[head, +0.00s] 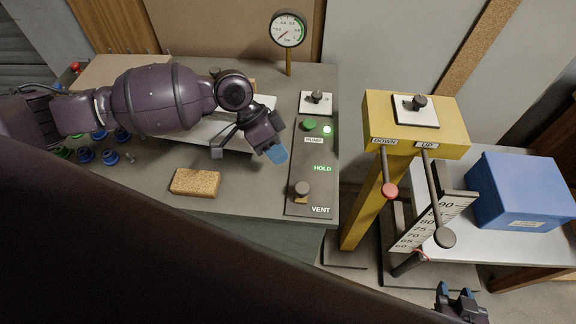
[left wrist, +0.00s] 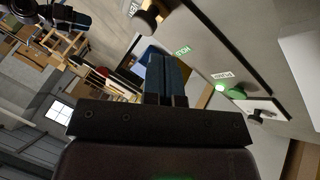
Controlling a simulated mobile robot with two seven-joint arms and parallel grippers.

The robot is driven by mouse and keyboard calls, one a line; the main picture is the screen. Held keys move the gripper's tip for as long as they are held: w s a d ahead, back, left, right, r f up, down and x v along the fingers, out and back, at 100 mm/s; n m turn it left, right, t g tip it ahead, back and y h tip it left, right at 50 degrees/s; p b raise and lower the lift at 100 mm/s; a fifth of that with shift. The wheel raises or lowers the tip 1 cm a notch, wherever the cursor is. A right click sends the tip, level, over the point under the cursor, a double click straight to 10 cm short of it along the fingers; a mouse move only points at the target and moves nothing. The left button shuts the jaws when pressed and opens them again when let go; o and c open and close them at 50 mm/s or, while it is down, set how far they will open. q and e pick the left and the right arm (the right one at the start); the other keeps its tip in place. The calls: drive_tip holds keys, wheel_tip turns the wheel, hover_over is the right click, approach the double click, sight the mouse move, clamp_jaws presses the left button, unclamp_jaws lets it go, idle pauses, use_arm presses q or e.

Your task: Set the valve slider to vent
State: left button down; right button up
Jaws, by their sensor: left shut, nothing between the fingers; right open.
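The valve slider's dark round knob (head: 302,188) stands on the dark control panel (head: 296,209), near its lower end, just left of and above the VENT label (head: 320,210). The HOLD label (head: 322,168) above it shows green; VENT shows white. The knob (left wrist: 147,20) also appears at the top of the left wrist view, close to the VENT label. My left gripper (head: 275,152), with blue fingertips, is shut and empty. It is at the panel's left edge, above and left of the knob, apart from it. My right gripper (head: 460,301) is open at the bottom right, far from the panel.
A green button (head: 310,125) and a lit green lamp (head: 327,130) are higher on the panel. A gauge (head: 288,30) stands behind. A cork block (head: 195,182) lies left of the panel. A yellow press stand (head: 376,118) and a blue box (head: 522,190) are at right.

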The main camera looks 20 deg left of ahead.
use_arm(q)
drive_tip(key=shift+v, duration=2.1)
